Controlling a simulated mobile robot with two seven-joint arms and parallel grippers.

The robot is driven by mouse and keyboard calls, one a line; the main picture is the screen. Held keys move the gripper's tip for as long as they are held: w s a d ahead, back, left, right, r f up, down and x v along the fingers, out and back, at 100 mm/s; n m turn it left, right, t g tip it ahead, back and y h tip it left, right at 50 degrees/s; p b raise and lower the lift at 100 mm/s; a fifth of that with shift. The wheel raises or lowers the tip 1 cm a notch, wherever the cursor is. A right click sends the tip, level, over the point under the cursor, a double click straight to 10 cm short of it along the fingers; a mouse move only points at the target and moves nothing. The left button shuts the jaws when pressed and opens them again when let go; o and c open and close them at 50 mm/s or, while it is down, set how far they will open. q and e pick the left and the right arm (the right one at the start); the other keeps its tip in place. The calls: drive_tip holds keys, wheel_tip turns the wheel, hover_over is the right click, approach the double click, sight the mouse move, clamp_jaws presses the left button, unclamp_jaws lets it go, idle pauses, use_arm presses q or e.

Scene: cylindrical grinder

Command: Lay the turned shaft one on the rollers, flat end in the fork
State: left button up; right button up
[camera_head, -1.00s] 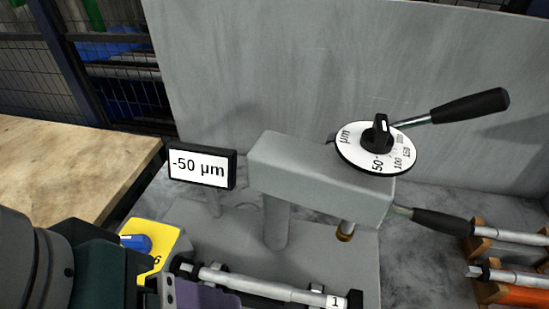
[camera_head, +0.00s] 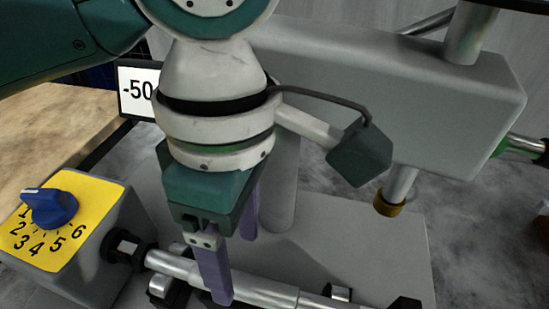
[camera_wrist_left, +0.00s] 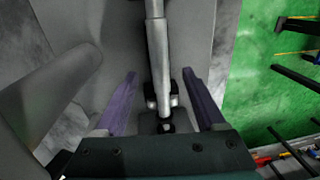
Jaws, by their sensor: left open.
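The turned shaft (camera_head: 272,292), a stepped grey metal bar, lies along the rollers (camera_head: 160,288) at the bottom of the head view. Its left end meets the dark fork (camera_head: 124,249) beside the dial box; I cannot tell exactly how the flat sits in it. My left gripper (camera_head: 233,268) points down over the shaft, its purple fingers open on either side. In the left wrist view the shaft (camera_wrist_left: 158,55) runs between the spread fingers (camera_wrist_left: 160,98), apart from both, with rollers (camera_wrist_left: 151,101) near its lower end. My right gripper is out of view.
A yellow-faced box with a blue knob (camera_head: 50,206) stands left of the fork. A large grey machine head (camera_head: 420,95) overhangs behind the shaft, with a brass-tipped probe (camera_head: 389,206) below it. A -50 display (camera_head: 137,92) is partly hidden by my arm.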

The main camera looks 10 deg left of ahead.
sight(238, 279)
use_arm(q)
drive_tip(key=f, duration=0.2)
drive_tip(key=f+b, duration=0.1)
drive_tip(key=f, duration=0.2)
drive_tip(key=shift+s+a+f, duration=0.25)
drive_tip(key=shift+s+f, duration=0.05)
drive_tip(key=shift+f, duration=0.1)
drive_tip(key=shift+c, duration=0.4)
clamp_jaws()
drive_tip(key=shift+d+r, duration=0.1)
idle(0.5)
